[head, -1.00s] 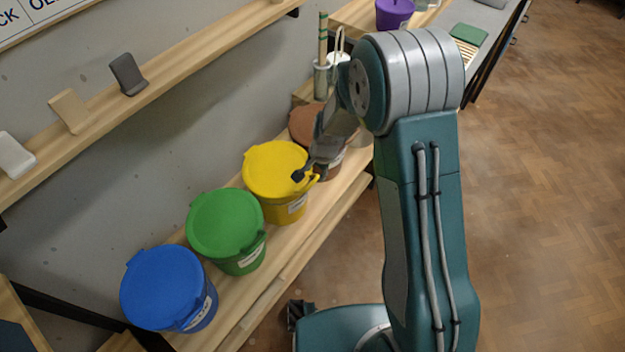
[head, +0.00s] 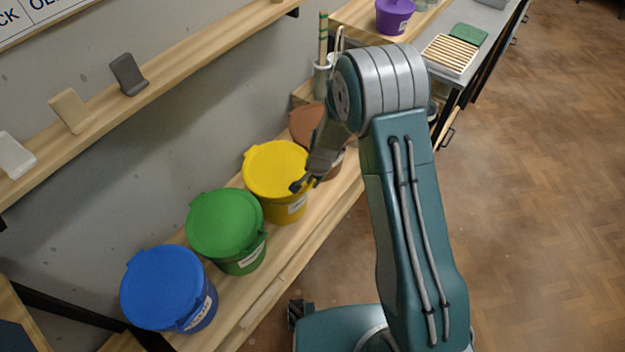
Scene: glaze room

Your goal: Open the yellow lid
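The yellow lid (head: 276,167) lies flat and closed on the yellow bucket (head: 288,209), which stands on the wooden bench between the green and the brown buckets. My gripper (head: 297,187) is at the lid's front right edge, on the side away from the wall. It covers the spot where the lid's tab showed before. The fingers are small and dark here, and I cannot tell whether they are open or shut, or whether they touch the lid.
A green bucket (head: 226,222) and a blue bucket (head: 162,288) stand to the left, both lidded. A brown bucket (head: 306,122) is partly behind my arm. A wooden shelf (head: 165,75) runs along the wall above. The floor (head: 540,180) at right is clear.

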